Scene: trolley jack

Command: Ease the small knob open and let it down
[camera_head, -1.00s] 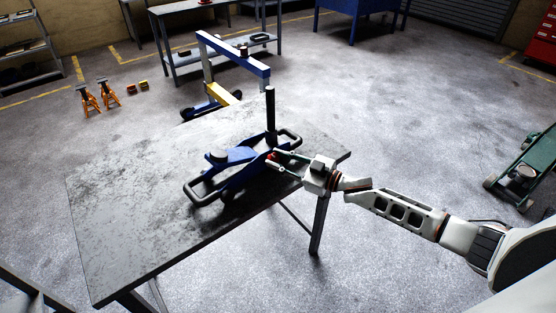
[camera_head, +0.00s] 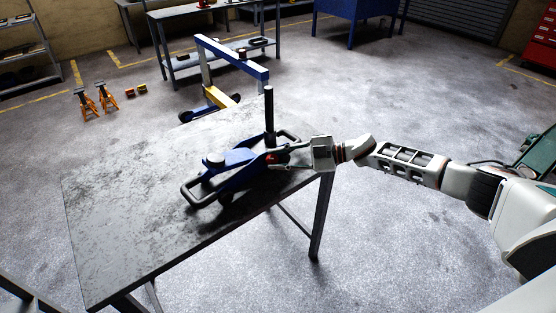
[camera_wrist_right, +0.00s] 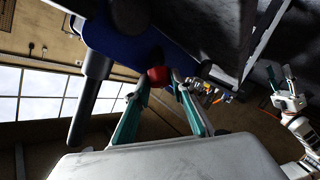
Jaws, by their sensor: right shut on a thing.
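A blue trolley jack (camera_head: 240,164) with black handle bars and an upright black post (camera_head: 269,112) stands on the dark worn table. Its small red knob (camera_head: 274,158) sits near the foot of the post. My right gripper (camera_head: 280,156) reaches in from the right and is shut on the knob. In the right wrist view, the round red knob (camera_wrist_right: 158,76) lies between the fingertips, under the blue body. My left gripper (camera_wrist_right: 281,73) shows small at the right of that view, empty, fingers apart. It is out of the head view.
The table (camera_head: 120,215) has bare room left of the jack. Behind it stand a blue and yellow hoist (camera_head: 232,57) and a workbench (camera_head: 215,14). Orange axle stands (camera_head: 95,99) are on the floor at left. A green machine (camera_head: 538,150) is at the right.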

